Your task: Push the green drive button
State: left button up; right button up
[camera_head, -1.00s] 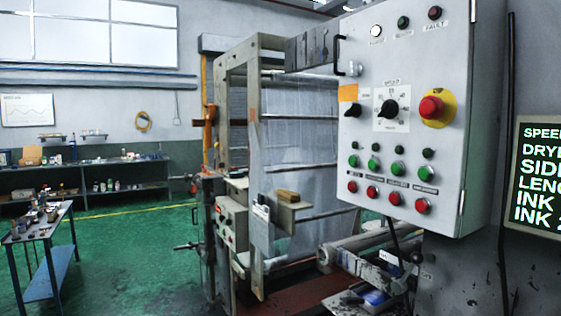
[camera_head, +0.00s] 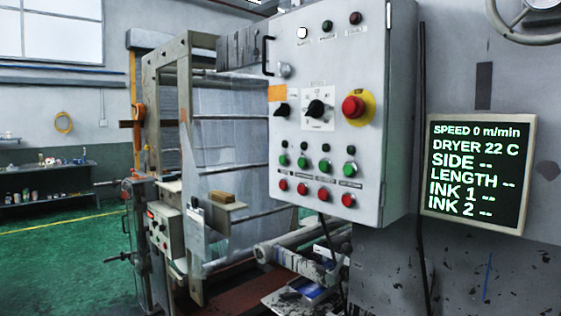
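A grey control box (camera_head: 385,120) stands in the middle of the head view, its front facing me at an angle. A row of several green buttons runs across its lower front; the leftmost is at its left end (camera_head: 284,160) and the rightmost at its right end (camera_head: 349,168). The labels under them are too small to read, so I cannot tell which is the drive button. A row of red buttons (camera_head: 323,194) lies below. A large red knob on a yellow plate (camera_head: 353,107) sits above right. Neither of my grippers is in view.
A display (camera_head: 479,175) right of the box reads speed 0 m/min and dryer 22 C. A machine frame with rollers (camera_head: 193,160) stands left of the box. Rollers and a tray (camera_head: 290,297) stick out below it. Green floor (camera_head: 60,260) is open at the left.

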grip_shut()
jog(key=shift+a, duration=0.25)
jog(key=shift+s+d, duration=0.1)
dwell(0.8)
